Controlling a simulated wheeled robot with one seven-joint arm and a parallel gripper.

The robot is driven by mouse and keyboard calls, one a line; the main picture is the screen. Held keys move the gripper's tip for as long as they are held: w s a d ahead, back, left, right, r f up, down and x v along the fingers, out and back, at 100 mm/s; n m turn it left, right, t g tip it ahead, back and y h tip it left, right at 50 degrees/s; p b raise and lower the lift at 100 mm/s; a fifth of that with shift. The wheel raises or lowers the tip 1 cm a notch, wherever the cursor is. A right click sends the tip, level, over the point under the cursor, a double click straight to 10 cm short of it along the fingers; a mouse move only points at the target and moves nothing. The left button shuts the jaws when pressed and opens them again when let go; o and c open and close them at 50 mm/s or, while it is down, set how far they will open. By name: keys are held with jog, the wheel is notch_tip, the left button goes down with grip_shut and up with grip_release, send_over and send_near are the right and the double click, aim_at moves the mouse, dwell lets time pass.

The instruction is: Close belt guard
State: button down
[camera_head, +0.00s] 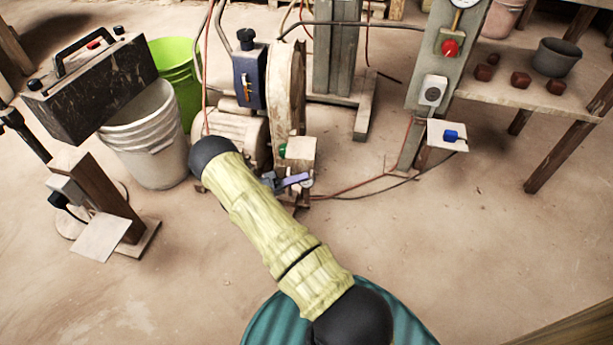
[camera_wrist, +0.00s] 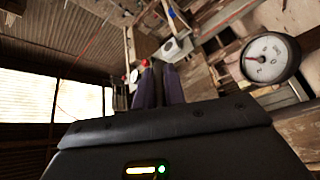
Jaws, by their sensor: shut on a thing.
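The belt guard (camera_head: 288,85) appears to be the tall, rounded, worn beige casing on the machine in the middle of the head view. Its lower part meets a small beige box with a green button (camera_head: 282,152). My gripper (camera_head: 291,182) shows its purple fingers just below and in front of that box, partly behind my yellow-sleeved arm. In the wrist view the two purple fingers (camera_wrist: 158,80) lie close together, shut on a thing. What is between the tips is too small and dark to make out. I cannot tell whether they touch the guard.
A white bucket (camera_head: 150,135) and a green bucket (camera_head: 176,70) stand left of the machine. A post with a red button (camera_head: 449,47) is to the right, beside a bench (camera_head: 520,96). Cables (camera_head: 350,187) run over the floor. A gauge (camera_wrist: 270,59) shows in the wrist view. Floor at right is clear.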

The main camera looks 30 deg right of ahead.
jog(key=shift+w+a+r, duration=0.15)
jog(key=shift+w+a, duration=0.1)
jog(key=shift+w, duration=0.05)
jog(key=c, duration=1.5)
grip_release()
jog(key=shift+a, duration=0.1)
jog(key=p+v, duration=0.2)
jog(key=v, duration=1.5)
jog(key=shift+a+p, duration=0.15)
jog(key=shift+p, duration=0.15)
jog(key=shift+c, duration=0.4)
